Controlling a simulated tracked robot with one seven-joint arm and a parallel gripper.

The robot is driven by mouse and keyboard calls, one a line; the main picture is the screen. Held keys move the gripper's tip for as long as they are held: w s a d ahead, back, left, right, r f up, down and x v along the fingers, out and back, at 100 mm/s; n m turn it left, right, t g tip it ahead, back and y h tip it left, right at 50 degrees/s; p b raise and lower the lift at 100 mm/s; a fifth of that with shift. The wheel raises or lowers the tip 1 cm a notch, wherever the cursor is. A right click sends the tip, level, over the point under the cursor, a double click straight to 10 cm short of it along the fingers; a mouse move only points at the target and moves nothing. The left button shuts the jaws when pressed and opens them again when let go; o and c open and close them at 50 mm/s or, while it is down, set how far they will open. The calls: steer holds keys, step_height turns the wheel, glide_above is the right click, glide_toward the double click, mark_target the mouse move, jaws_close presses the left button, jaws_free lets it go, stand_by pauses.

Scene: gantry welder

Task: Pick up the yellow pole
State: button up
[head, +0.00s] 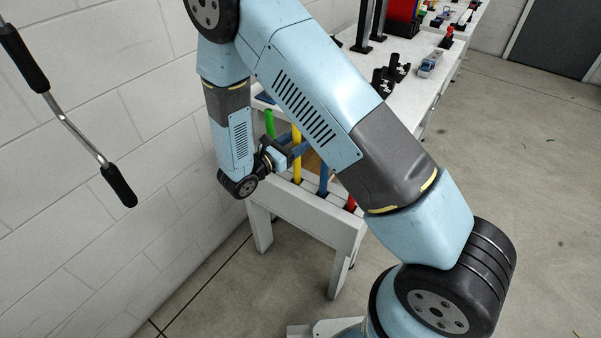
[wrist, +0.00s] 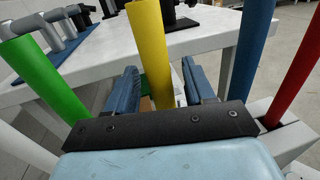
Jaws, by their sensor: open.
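In the wrist view my gripper (wrist: 160,85) has one finger on each side of the pole, and the dark palm bar hides the pole's lower part.
A green pole (wrist: 40,72) stands left of the yellow one. A blue pole (wrist: 250,50) and a red pole (wrist: 297,75) stand to its right. The white rack (head: 305,205) holds them. The white table (head: 400,50) behind carries black fixtures and small parts.

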steer(key=shift+w+d, duration=0.15)
steer(key=shift+d, duration=0.05)
jaws_close()
stand_by(0.4)
